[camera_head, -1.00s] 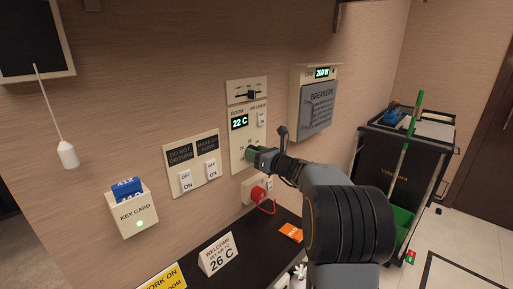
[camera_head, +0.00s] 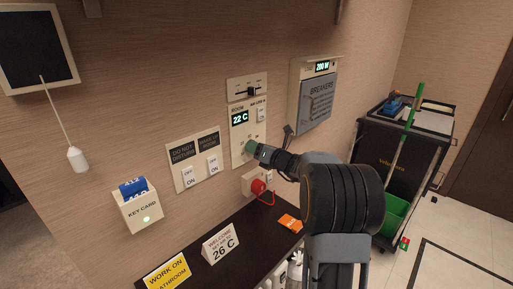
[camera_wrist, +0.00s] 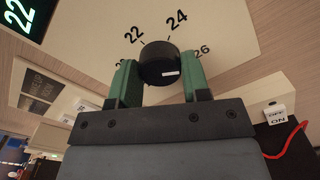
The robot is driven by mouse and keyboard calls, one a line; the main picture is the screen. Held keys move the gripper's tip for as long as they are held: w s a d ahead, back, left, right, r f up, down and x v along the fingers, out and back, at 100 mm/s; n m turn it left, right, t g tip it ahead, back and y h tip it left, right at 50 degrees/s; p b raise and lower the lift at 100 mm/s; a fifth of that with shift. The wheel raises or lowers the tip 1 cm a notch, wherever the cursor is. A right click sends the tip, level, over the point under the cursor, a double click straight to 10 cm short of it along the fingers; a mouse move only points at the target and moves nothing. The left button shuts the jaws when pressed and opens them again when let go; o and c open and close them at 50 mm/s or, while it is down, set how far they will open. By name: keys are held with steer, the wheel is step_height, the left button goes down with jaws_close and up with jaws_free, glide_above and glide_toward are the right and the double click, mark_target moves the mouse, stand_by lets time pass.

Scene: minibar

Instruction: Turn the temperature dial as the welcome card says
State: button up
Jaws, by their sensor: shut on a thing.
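The temperature dial (camera_wrist: 160,60) is a round black knob on the cream thermostat panel (camera_head: 237,150). In the wrist view the numbers 22, 24 and 26 are printed around it. My gripper (camera_wrist: 158,70) has its green fingers shut on the dial, one on each side; it also shows at the panel in the head view (camera_head: 252,147), where it hides the dial. The room display (camera_head: 240,118) reads 22 C. The welcome card (camera_head: 221,244) stands on the dark counter and reads 26 C.
Switches (camera_head: 187,177) and a key card holder (camera_head: 139,208) are left of the panel. A breaker box (camera_head: 318,100) is to the right. A red plug (camera_head: 258,187) with a cord sits below. A housekeeping cart (camera_head: 380,160) stands at the right.

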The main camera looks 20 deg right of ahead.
steer(key=o, duration=0.9)
steer(key=b+v, duration=0.1)
steer(key=v, duration=1.3)
steer(key=shift+w, duration=0.15)
